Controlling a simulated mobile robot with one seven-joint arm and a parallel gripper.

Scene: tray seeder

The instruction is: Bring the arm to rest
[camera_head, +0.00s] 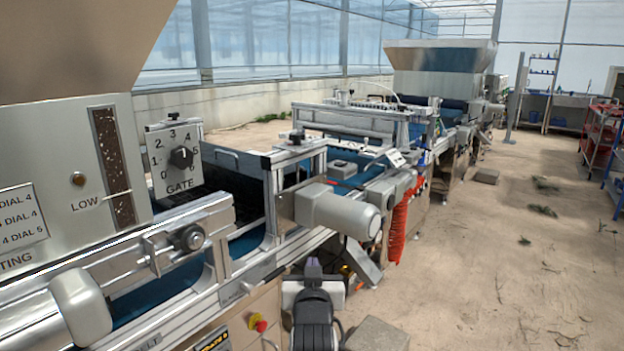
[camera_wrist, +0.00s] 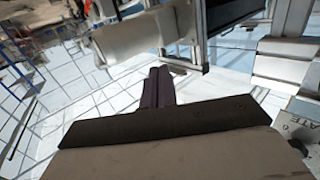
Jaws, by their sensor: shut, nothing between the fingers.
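My gripper (camera_head: 313,267) is low in the middle of the head view, in front of the near side of the seeder line. Its two dark fingers also show in the wrist view (camera_wrist: 158,86), pressed together with nothing between them. The gripper touches nothing that I can see. The seeder's gate dial (camera_head: 181,157) is at the left in the head view, its pointer toward the upper right, near 4. Part of the gate plate (camera_wrist: 300,118) shows at the right edge of the wrist view.
A grey motor housing (camera_head: 338,212) juts out just beyond my gripper. A red stop button (camera_head: 258,323) sits on the machine's front, left of my gripper. A coiled red hose (camera_head: 403,228) hangs farther along. The sandy floor (camera_head: 500,270) at the right is mostly clear.

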